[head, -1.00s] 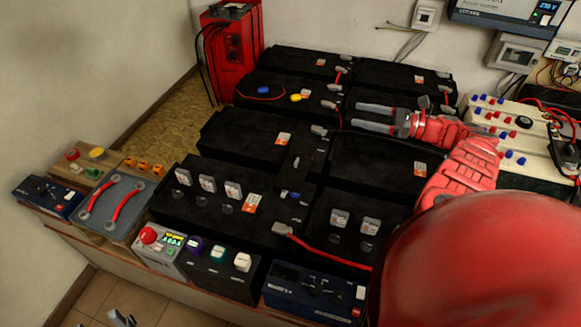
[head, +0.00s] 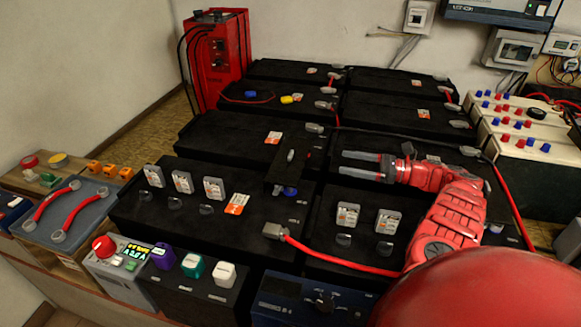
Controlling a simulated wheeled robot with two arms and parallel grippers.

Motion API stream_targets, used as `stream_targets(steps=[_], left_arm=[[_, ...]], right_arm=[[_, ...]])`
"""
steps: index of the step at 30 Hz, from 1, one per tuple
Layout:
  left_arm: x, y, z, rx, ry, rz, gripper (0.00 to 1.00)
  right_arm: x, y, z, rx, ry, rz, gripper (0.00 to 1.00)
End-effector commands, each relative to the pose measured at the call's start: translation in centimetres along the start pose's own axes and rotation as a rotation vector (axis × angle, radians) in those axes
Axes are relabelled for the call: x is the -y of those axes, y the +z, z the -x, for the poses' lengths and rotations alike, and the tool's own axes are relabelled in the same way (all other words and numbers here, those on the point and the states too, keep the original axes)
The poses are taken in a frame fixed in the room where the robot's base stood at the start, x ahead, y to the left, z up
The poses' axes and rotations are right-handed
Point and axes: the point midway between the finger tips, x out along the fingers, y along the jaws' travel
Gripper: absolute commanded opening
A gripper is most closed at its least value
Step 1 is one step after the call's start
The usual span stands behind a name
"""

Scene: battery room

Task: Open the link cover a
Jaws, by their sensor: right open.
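A narrow black cover (head: 287,172) lies across the gap between two black batteries near the middle of the head view, with a small light handle or pin on it. It looks like the link cover and seems to lie flat, but no label can be read. My right gripper (head: 341,162) comes in from the right, its two grey fingers pointing left with a gap between them. It is open and empty, above the batteries to the right of the cover and apart from it. My left gripper is not in view.
Red cables (head: 340,260) run between battery terminals. Several grey caps (head: 183,182) stand on the front left battery. A red unit (head: 218,55) stands at the back left. A row of control boxes (head: 195,275) lines the front edge. A terminal box (head: 525,128) is at right.

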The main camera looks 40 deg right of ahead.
Motion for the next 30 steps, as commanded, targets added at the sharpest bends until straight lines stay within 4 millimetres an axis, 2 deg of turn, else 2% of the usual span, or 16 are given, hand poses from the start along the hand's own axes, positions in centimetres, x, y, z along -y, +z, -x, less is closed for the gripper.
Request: stream_targets(steps=[5, 11, 21, 25, 30], left_arm=[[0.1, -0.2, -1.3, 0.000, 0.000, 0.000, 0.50], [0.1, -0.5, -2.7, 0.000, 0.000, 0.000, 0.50], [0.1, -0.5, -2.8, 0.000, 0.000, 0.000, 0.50], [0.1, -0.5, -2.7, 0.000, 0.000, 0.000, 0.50], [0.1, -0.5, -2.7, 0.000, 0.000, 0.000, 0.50]], right_arm=[[0.0, 0.5, -1.9, 0.001, 0.002, 0.000, 0.81], [-0.1, 0.5, -6.4, 0.001, 0.004, -0.003, 0.81], [-0.1, -0.1, -14.0, -0.002, 0.003, 0.000, 0.81], [-0.1, -0.1, -15.9, -0.001, 0.004, 0.001, 0.81], [0.0, -0.1, -17.1, -0.001, 0.000, 0.000, 0.81]])
